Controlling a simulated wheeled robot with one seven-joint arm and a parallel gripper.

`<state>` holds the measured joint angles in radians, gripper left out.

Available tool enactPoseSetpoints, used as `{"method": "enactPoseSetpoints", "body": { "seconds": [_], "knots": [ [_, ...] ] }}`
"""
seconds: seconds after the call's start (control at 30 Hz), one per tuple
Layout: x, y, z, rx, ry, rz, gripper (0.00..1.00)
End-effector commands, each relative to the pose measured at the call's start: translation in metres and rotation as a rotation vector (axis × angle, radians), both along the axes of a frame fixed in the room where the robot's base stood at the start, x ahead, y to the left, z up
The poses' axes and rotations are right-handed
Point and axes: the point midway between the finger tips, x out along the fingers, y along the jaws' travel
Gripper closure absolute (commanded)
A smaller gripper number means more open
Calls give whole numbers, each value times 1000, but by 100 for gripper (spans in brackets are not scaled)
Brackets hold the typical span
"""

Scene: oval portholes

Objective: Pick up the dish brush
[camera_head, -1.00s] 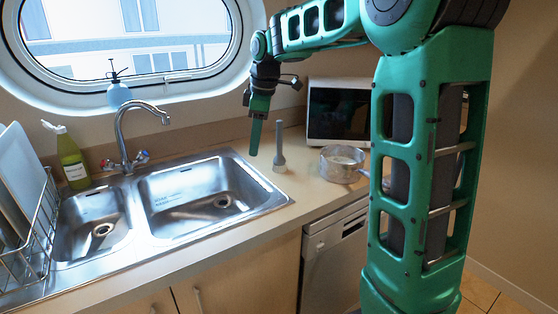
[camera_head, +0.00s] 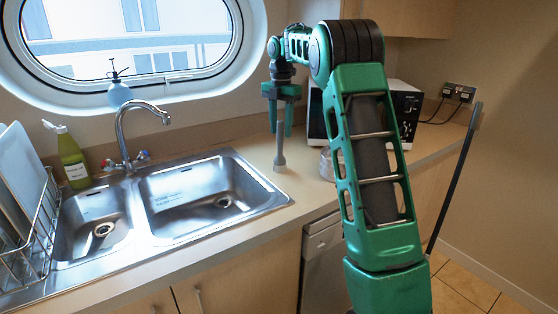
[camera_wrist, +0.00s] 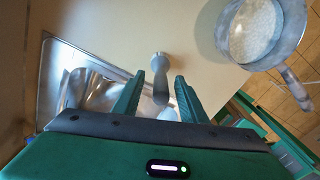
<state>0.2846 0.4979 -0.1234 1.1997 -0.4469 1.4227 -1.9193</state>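The dish brush (camera_head: 280,150) is grey and stands upright on the counter at the right end of the sink, its pale head down. In the wrist view the brush (camera_wrist: 160,75) shows between and just beyond the two green fingers. My gripper (camera_head: 281,128) points down over the brush, with its fingers apart on either side of the handle. The gripper (camera_wrist: 157,95) is open. I cannot tell whether either finger touches the handle.
A metal pan (camera_wrist: 262,35) with pale contents stands right of the brush, mostly behind my arm in the head view. A microwave (camera_head: 402,108) stands behind. The steel sink (camera_head: 205,195) and tap (camera_head: 122,140) lie left. A soap bottle (camera_head: 72,160) and dish rack (camera_head: 38,235) are further left.

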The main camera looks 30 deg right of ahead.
Motion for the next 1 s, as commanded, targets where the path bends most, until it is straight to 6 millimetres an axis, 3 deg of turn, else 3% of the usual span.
{"method": "enactPoseSetpoints", "body": {
  "seconds": [0.27,0.57,0.87,1.0],
  "knots": [
    [-1,2,-20,0,0,-2,62],
    [-3,6,-58,0,0,-2,62],
    [-3,5,-63,-1,-1,-2,62],
    [-3,5,-63,-1,-1,-2,90]
  ]
}}
